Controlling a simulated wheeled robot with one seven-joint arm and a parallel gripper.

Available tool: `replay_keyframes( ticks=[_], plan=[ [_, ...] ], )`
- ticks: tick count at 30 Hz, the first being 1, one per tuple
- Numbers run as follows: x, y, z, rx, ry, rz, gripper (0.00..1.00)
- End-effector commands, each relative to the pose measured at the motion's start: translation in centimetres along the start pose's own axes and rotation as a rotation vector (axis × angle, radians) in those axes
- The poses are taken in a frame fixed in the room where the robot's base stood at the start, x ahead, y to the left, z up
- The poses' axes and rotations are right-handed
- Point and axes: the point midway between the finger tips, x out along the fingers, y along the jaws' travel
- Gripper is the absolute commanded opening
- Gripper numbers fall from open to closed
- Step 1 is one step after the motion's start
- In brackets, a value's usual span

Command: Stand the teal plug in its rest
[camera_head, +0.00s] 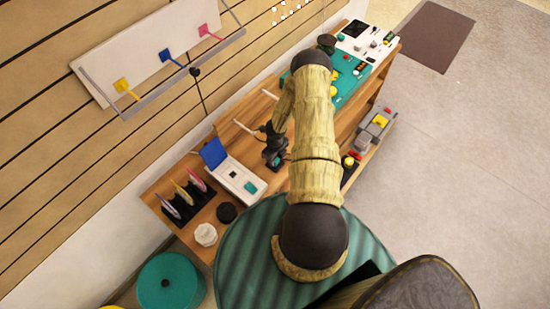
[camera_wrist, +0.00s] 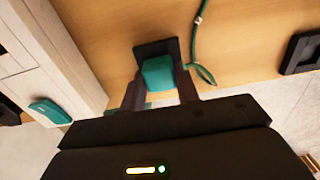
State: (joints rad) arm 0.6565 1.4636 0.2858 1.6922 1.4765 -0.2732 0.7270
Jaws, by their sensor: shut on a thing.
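In the wrist view, a blocky teal plug (camera_wrist: 158,73) sits between the two dark fingers of my gripper (camera_wrist: 160,84), which are shut on it. A green cable (camera_wrist: 197,35) runs beside it and loops at its right, over the wooden bench. A dark square piece (camera_wrist: 153,47) shows directly behind the plug; it may be the rest, and I cannot tell whether the plug touches it. In the head view, my gripper (camera_head: 272,154) is low over the middle of the bench, right of the white box; the plug is not clear there.
A white box with a blue lid (camera_head: 240,180) and a teal piece (camera_wrist: 50,110) is at left. A dark frame (camera_wrist: 300,52) is at right. A pen rack (camera_head: 187,203), dark puck (camera_head: 227,212) and white knob (camera_head: 205,234) stand at the near end. A teal mat (camera_head: 350,78) is beyond.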

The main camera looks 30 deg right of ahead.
Motion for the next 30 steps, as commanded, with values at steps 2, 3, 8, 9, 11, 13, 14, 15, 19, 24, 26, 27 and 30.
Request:
replay_keyframes(
  ticks=[2, 3, 8, 9, 11, 13, 14, 15, 19, 24, 26, 27, 30],
  plan=[
    [0.13, 0.0, 0.0, 0.0, 0.0, 0.0, 0.0],
    [0.16, 0.0, 0.0, 0.0, 0.0, 0.0, 0.0],
    [0.32, 0.0, -0.01, 0.0, 0.0, 0.0, 0.0],
    [0.36, 0.0, -0.01, 0.0, 0.0, 0.0, 0.0],
    [0.42, 0.01, -0.01, 0.0, 0.0, 0.0, 0.0],
    [0.48, 0.01, -0.01, 0.0, 0.0, 0.0, 0.0],
    [0.51, 0.01, -0.01, 0.0, 0.0, 0.0, 0.0],
    [0.55, 0.01, -0.01, 0.0, 0.0, 0.0, 0.0],
    [0.51, 0.0, -0.01, 0.0, 0.0, 0.0, 0.0],
    [0.51, 0.0, -0.01, 0.0, 0.0, 0.0, 0.47],
    [0.51, -0.02, -0.02, 0.0, 0.0, 0.0, 0.57],
    [0.5, -0.04, -0.02, 0.0, 0.0, -0.001, 0.57],
    [0.48, -0.12, -0.01, 0.001, 0.0, -0.003, 0.57]
  ],
)
